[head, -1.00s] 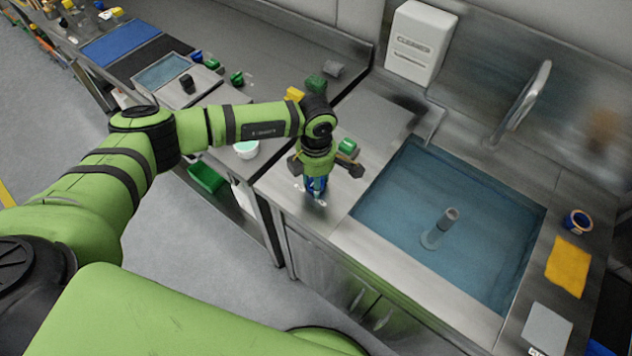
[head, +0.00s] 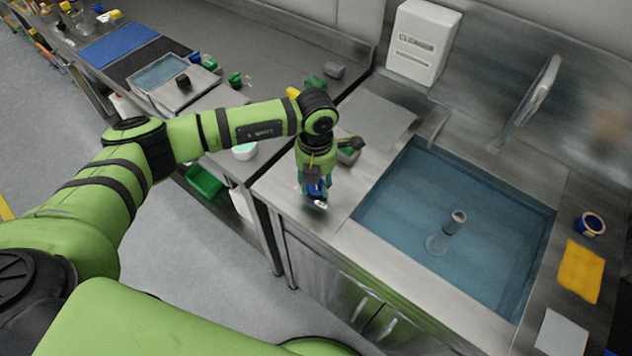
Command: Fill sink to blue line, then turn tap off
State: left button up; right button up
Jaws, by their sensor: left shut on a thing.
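The sink (head: 385,215) is a square basin at the right of the head view with bluish water (head: 400,235) in it. A grey standpipe (head: 456,222) rises out of the water. I cannot make out a blue line on the walls. The metal tap spout (head: 527,100) stands behind the sink; no stream is clearly visible from it. My left gripper (head: 314,188) points down over the counter left of the sink, shut on a small blue object (head: 316,193) that it mostly hides. My right gripper is out of view.
A white cleaner dispenser (head: 422,42) hangs on the back wall. A blue roll (head: 590,224), a yellow cloth (head: 580,271) and a grey pad (head: 562,334) lie right of the sink. A green item (head: 348,155) sits just behind my gripper.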

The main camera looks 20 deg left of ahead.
pick_arm(q)
jog(key=shift+n, duration=0.4)
jog(key=o, duration=1.1)
jog(key=shift+o, duration=0.2)
notch_tip(320, 180, up, 12)
